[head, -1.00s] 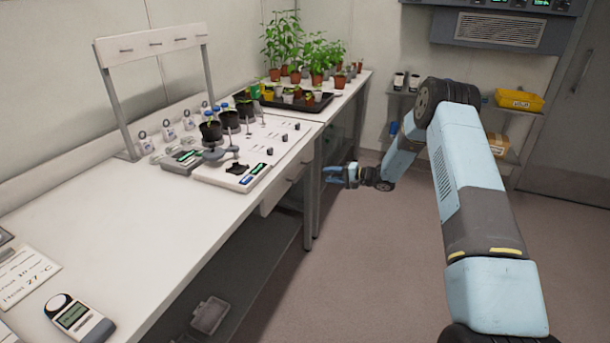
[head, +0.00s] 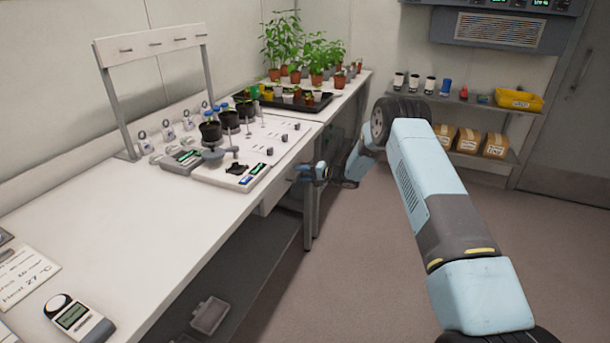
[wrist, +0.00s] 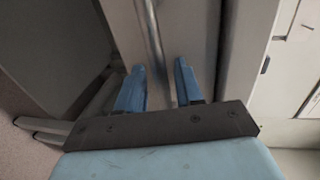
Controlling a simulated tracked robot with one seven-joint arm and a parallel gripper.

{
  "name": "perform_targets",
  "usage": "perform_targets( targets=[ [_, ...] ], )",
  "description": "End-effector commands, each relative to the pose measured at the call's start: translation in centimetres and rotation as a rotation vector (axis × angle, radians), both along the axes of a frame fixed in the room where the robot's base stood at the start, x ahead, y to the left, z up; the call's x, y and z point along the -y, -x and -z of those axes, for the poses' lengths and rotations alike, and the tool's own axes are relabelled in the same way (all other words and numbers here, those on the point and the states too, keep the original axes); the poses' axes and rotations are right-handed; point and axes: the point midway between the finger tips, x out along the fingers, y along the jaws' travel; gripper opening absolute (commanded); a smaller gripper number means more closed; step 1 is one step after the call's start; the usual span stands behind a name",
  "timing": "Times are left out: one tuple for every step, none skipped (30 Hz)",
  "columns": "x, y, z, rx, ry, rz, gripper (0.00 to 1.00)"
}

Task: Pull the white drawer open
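The white drawer (head: 270,201) sits under the front edge of the white bench and looks closed. In the wrist view its pale front (wrist: 192,35) fills the upper middle, with a slim metal bar handle (wrist: 153,32) running along it. My gripper (head: 302,172) is at the drawer's front, by the bench edge. In the wrist view my gripper (wrist: 158,82) is open, its two blue fingers apart and pointing at the drawer front. The handle's line runs between the fingers; I cannot tell whether they touch it. In the head view my gripper partly hides the drawer front and handle.
The white bench (head: 120,235) holds scales, small pots and a handheld meter (head: 75,316). A bench leg (head: 310,215) stands just below my gripper. A lower shelf (head: 255,270) lies under the bench. The floor right of the bench is clear.

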Motion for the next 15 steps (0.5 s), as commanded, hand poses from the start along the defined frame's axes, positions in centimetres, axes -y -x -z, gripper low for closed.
perform_targets(
  targets=[
    [-0.03,-0.02,0.01,0.000,0.000,0.000,0.36],
    [-0.03,-0.02,0.01,0.000,0.000,0.000,0.36],
    [-0.03,-0.02,0.01,0.000,0.000,0.000,0.36],
    [-0.04,-0.01,0.01,0.000,0.000,0.000,0.36],
    [-0.04,-0.01,0.01,0.000,0.000,0.000,0.36],
    [-0.04,-0.01,0.01,0.000,0.000,0.000,0.36],
    [-0.04,0.00,0.01,0.000,0.000,0.000,0.35],
    [-0.04,0.00,0.01,0.000,0.000,0.000,0.32],
    [-0.04,0.00,0.01,0.000,0.000,0.000,0.28],
    [-0.05,0.00,0.00,0.000,0.000,0.000,0.25],
    [-0.05,0.00,0.00,0.000,0.000,0.000,0.22],
    [-0.05,0.00,0.01,0.000,0.000,0.000,0.19],
    [-0.05,0.00,0.01,0.000,0.000,0.000,0.16],
    [-0.05,0.01,0.02,-0.001,0.000,0.000,0.13],
    [-0.05,0.01,0.04,-0.001,0.000,0.000,0.09]
  ],
)
